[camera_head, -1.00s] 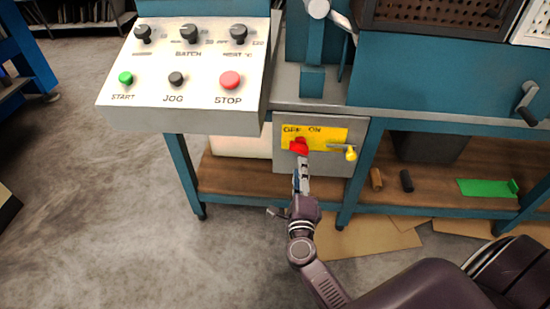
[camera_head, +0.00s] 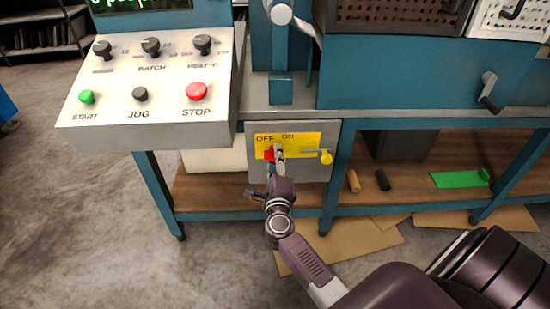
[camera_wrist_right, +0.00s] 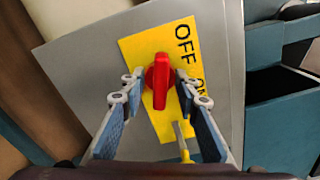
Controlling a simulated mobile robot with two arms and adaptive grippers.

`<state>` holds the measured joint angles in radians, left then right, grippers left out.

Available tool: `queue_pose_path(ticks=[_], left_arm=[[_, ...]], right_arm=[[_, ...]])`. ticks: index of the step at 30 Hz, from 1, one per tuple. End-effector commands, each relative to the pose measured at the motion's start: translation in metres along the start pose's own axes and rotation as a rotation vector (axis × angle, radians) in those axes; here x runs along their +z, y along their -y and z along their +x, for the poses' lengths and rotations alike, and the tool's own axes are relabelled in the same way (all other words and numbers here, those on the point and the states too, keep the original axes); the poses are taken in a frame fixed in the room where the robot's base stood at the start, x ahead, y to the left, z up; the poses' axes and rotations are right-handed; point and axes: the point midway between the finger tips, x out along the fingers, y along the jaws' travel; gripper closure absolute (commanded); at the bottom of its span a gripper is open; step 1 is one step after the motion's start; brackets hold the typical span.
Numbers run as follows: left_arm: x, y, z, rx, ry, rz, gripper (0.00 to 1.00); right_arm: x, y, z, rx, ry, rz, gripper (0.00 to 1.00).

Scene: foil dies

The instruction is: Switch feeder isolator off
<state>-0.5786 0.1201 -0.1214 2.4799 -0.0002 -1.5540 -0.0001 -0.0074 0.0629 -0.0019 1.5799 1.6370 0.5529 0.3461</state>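The feeder isolator is a red rotary handle (camera_wrist_right: 158,82) on a yellow plate (camera_head: 310,141) marked OFF and ON, fixed to a grey box (camera_head: 240,155) under the bench. The handle also shows in the head view (camera_head: 268,154), partly hidden by my right gripper (camera_head: 279,152). In the wrist view my right gripper (camera_wrist_right: 159,88) has one finger on each side of the handle, with narrow yellow gaps seeming to show between. There the handle's long side runs roughly along the OFF lettering. Its exact pointing direction is hard to tell. My left gripper is out of view.
A yellow lever (camera_head: 325,156) sits on the plate's right side. The control panel (camera_head: 150,125) with START, JOG and STOP buttons overhangs to the upper left. The wooden lower shelf (camera_head: 400,170) is to the right. Cardboard (camera_head: 345,245) lies on the floor.

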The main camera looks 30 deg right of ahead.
Motion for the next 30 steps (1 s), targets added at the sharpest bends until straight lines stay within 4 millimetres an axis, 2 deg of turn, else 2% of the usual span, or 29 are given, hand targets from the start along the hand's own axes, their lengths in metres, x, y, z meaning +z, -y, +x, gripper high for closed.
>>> queue_pose_path(ticks=[3,11,17,23,30], left_arm=[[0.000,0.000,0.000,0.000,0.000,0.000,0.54],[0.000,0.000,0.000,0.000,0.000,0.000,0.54],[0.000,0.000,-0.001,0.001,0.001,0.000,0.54],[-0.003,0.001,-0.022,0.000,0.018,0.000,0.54],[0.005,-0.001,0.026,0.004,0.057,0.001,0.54]], right_arm=[[0.000,0.000,0.000,0.000,0.000,0.000,0.72],[0.000,0.000,0.000,0.000,0.000,0.000,1.00],[0.001,0.000,-0.001,0.000,0.000,-0.004,1.00],[0.002,0.005,-0.001,0.003,-0.001,-0.112,1.00],[0.002,0.002,-0.001,0.002,0.000,-0.244,1.00]])
